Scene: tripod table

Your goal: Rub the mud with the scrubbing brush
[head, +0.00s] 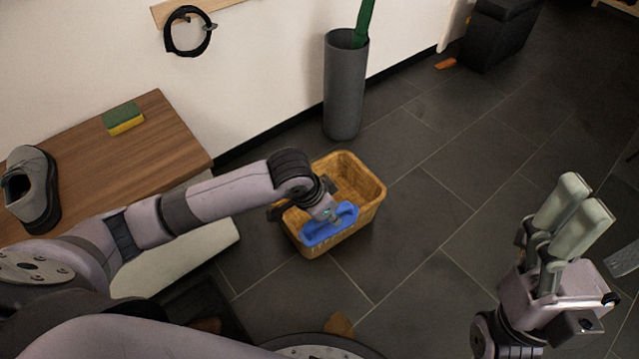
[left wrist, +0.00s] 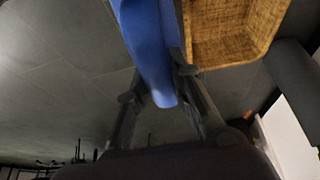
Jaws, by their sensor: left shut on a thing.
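The blue scrubbing brush (head: 330,229) is in my left gripper (head: 322,211), at the near side of the wicker basket. In the left wrist view, the brush (left wrist: 150,45) sits between the two fingers of my left gripper (left wrist: 162,88), which is shut on it. Its bristles are not clearly visible. A grey shoe (head: 33,188) lies on the wooden bench at the left; I cannot make out mud on it. My right gripper (head: 578,195) is away at the lower right with nothing in it, fingers pointing up and close together; whether they touch is unclear.
The wicker basket (head: 372,186) stands on dark floor tiles right of the bench (head: 165,135). It also shows in the left wrist view (left wrist: 225,35). A green-yellow sponge (head: 123,118) lies on the bench. A grey cylinder (head: 345,90) stands by the wall.

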